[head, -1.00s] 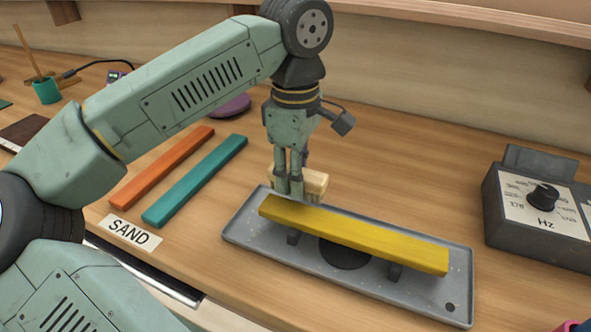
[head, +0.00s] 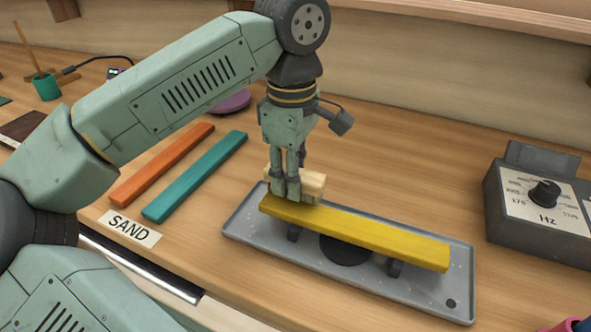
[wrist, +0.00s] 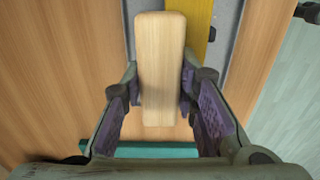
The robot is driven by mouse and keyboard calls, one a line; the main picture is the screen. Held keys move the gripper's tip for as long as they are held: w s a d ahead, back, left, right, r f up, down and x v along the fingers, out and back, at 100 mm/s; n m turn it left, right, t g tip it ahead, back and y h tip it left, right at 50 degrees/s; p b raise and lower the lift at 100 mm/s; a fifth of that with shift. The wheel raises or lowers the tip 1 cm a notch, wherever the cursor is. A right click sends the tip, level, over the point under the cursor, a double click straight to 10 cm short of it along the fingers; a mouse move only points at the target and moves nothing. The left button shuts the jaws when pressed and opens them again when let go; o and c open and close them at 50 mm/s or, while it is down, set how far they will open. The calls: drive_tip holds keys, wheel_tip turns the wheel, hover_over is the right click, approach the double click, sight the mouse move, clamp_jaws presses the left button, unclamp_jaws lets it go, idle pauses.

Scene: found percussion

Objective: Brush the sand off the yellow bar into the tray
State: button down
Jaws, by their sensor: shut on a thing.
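The yellow bar (head: 360,234) rests on dark supports above the grey tray (head: 448,292) in the head view. My gripper (head: 286,192) is over the bar's far left end, shut on a pale wooden brush block (head: 312,184). In the wrist view my gripper (wrist: 160,105) has a finger on each side of the block (wrist: 159,65), with the yellow bar (wrist: 199,28) beside and partly behind it. The block's underside is hidden, so I cannot tell whether it touches the bar. I cannot make out sand on the bar; small pale specks show on the tray.
An orange bar (head: 163,166) and a teal bar (head: 196,176) lie left of the tray, near a SAND label (head: 129,228). A grey Hz dial box (head: 540,208) stands at the right. Clear tabletop lies behind the tray.

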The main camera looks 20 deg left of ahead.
sight(280, 213)
drive_tip(key=shift+s+a+b, duration=0.1)
drive_tip(key=shift+s+b, duration=0.35)
drive_tip(key=shift+s, duration=2.15)
wheel_tip(280, 213, up, 5)
drive_tip(key=p, duration=0.3)
wheel_tip(280, 213, down, 5)
drive_tip(key=b, duration=0.3)
drive_tip(key=shift+w+f, duration=0.1)
drive_tip(key=shift+w, duration=0.1)
drive_tip(key=shift+w+p, duration=0.3)
drive_tip(key=shift+w, duration=1.1)
